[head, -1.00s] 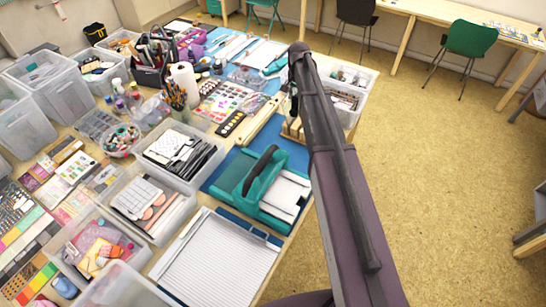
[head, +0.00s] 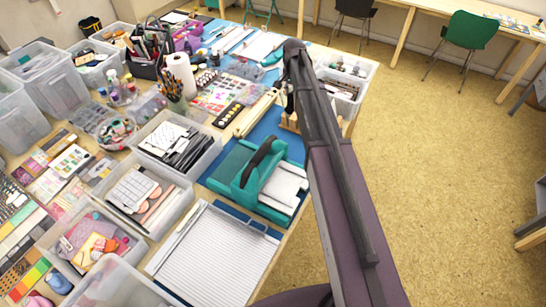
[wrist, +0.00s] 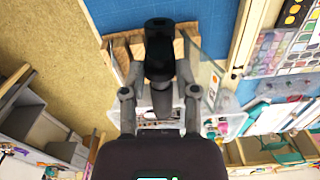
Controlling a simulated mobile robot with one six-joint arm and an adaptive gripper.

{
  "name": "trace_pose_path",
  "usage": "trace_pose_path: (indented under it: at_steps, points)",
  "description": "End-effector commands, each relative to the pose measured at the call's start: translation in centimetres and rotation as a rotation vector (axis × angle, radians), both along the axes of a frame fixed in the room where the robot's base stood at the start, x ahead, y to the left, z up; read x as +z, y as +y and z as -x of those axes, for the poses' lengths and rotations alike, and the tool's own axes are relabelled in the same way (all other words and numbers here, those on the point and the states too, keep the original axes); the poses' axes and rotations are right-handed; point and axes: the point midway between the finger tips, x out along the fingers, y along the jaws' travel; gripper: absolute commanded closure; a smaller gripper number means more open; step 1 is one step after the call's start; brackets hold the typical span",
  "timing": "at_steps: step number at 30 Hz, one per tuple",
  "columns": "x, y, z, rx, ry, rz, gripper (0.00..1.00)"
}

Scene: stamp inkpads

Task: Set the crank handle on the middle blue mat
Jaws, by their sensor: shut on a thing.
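My gripper (wrist: 160,88) is shut on a black, round-ended thing (wrist: 158,38), which looks like the crank handle, in the wrist view. It points away from the wrist, and its far end shows against blue. The blue mat (wrist: 210,15) lies beyond it, with a wooden block or stand (wrist: 122,50) beside and partly behind the handle. In the head view, a blue mat (head: 264,130) shows left of my arm, between the teal machine and the wooden strip. My arm hides most of my gripper there. Height above the table is hard to tell.
A teal press-like machine (head: 228,184) with a dark handle stands nearer on blue. A paper trimmer (head: 215,255) lies in front. Clear bins (head: 205,160) crowd the left, and a clear bin (head: 358,85) stands behind my arm. Open floor lies right.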

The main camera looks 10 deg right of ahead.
Motion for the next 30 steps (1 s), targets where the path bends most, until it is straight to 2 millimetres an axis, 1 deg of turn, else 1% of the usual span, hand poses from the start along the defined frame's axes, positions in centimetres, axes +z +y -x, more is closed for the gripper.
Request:
trace_pose_path:
  at_steps: [1, 3, 9, 15, 21, 30]
  points:
    - [-1.7, 0.3, 0.4, -0.020, 0.000, 0.000, 1.00]
    - [-2.9, 0.6, 0.9, -0.052, 0.001, -0.001, 1.00]
    - [-6.3, 1.7, 2.1, -0.148, 0.001, -0.002, 1.00]
    - [-8.9, 2.5, 3.1, -0.233, 0.001, -0.002, 1.00]
    - [-10.1, 2.9, 3.6, -0.281, 0.002, -0.003, 1.00]
    - [-10.2, 3.1, 3.7, -0.294, 0.002, -0.003, 1.00]
